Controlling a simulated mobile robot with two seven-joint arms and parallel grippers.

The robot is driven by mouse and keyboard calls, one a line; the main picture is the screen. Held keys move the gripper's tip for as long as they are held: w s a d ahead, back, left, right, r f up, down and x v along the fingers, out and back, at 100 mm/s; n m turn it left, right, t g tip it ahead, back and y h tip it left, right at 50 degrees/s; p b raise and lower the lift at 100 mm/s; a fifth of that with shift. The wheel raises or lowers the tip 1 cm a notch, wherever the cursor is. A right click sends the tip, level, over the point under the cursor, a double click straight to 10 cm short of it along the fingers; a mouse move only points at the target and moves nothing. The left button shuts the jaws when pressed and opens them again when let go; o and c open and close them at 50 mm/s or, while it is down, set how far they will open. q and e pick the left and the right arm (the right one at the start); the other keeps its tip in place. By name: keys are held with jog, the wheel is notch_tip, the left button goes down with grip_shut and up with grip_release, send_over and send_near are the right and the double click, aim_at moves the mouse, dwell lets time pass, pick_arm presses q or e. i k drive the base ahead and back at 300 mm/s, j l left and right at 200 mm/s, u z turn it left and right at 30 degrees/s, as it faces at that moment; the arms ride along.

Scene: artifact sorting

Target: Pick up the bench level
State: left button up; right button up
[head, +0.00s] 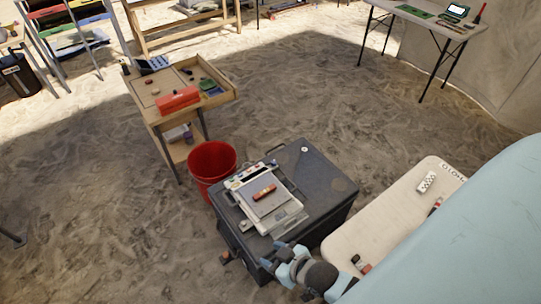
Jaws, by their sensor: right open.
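A small orange-red bar (264,192), which looks like the bench level, lies on a pale flat tray-like board (284,212). The board rests on top of a dark grey case (330,190). My right gripper (274,256) is open and empty at the front edge of the case, below and slightly right of the bar and apart from it. The bar is in full view. My left gripper is not in view.
A red bucket (211,160) stands beside the case at its left. A white table (385,222) with small items is at the right. A wooden workbench (147,97) with a red box (178,100) stands behind left. Open sand lies beyond the case.

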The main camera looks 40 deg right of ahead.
aim_at(272, 188)
jog(key=l+z, duration=0.1)
jog(key=z, duration=0.9)
